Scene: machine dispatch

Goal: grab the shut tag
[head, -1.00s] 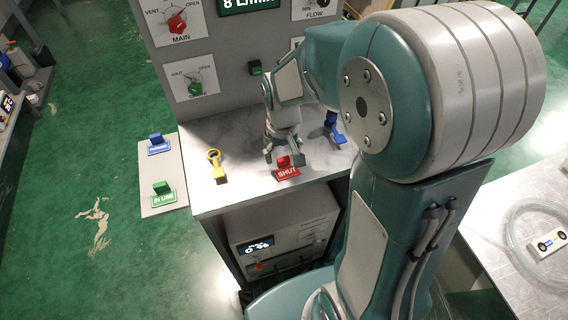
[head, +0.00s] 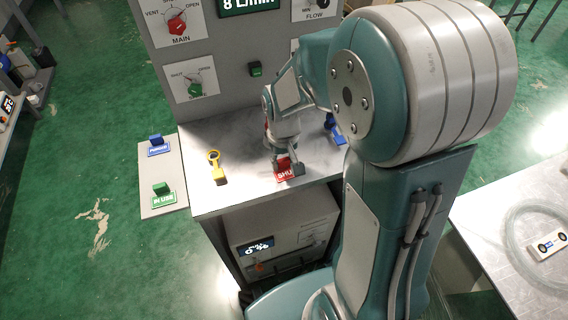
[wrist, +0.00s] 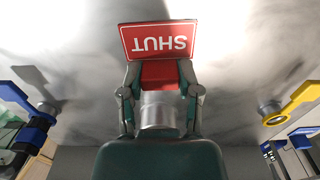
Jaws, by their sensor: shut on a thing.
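The red shut tag (head: 284,175) lies at the front of the metal bench top, its white lettering partly covered by a finger in the head view. In the wrist view the tag (wrist: 158,42) shows its lettering upside down, with its red grip block between my fingers. My gripper (head: 286,168) is low over the bench, its fingers closed on that block. In the wrist view my gripper (wrist: 160,80) has one finger on each side of the block. I cannot tell whether the tag is clear of the bench.
The valve panel (head: 225,85) rises behind. Bare bench top (head: 240,195) lies at the front left.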

